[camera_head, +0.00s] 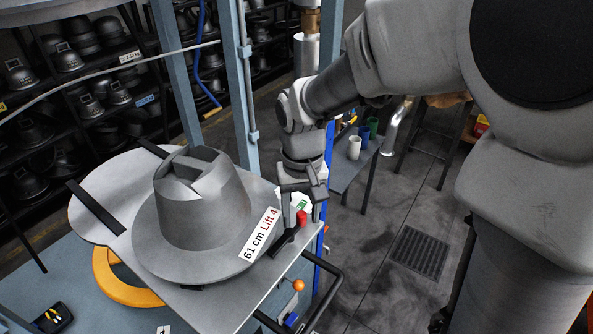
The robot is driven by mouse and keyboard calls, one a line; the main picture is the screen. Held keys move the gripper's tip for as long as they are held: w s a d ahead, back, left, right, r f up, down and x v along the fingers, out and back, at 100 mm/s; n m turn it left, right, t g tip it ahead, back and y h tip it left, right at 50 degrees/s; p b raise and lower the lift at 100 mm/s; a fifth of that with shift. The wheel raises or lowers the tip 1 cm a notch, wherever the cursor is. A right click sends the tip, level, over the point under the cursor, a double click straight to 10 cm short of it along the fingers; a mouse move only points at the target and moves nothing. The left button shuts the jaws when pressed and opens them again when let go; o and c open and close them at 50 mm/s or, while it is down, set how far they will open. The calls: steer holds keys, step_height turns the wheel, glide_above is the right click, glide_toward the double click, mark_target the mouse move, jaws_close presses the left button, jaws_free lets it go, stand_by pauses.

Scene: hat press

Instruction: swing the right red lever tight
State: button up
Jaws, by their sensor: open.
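The right red lever (301,218) has a red knob on a dark arm that lies along the right edge of the press plate (237,299), beside the hat form. My gripper (302,217) points down over it, open, with one finger on each side of the red knob. Whether the fingers touch the knob cannot be told. The grey metal hat form (204,215) sits on the plate to the left of my gripper, with a white label at its brim. No left red lever is clearly seen.
A blue-grey upright post (237,85) stands behind the plate, near my gripper. An orange ball knob (298,285) and a black bent handle (330,275) are at the plate's front right. Shelves of hat moulds (85,85) stand at back left. The floor at right is mostly clear.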

mark_target(310, 236)
jaws_close()
steer(key=shift+d+m, duration=0.1)
steer(key=shift+m, duration=0.2)
steer(key=shift+s+d+m+b, duration=0.25)
steer(key=shift+m+b, duration=0.35)
steer(key=shift+m, duration=0.4)
steer(key=m, duration=0.1)
steer(key=s+m+b, duration=0.1)
steer(key=m, duration=0.1)
steer(key=shift+s+d+m, duration=0.1)
steer(key=shift+d+m, duration=0.2)
steer(key=m, duration=0.1)
steer(key=s+m+b, duration=0.1)
steer(key=m, duration=0.1)
steer(key=shift+d, duration=0.15)
steer(key=shift+s+m, duration=0.3)
steer(key=shift+m, duration=0.5)
steer(key=shift+s+m, duration=0.25)
steer(key=shift+m, duration=0.55)
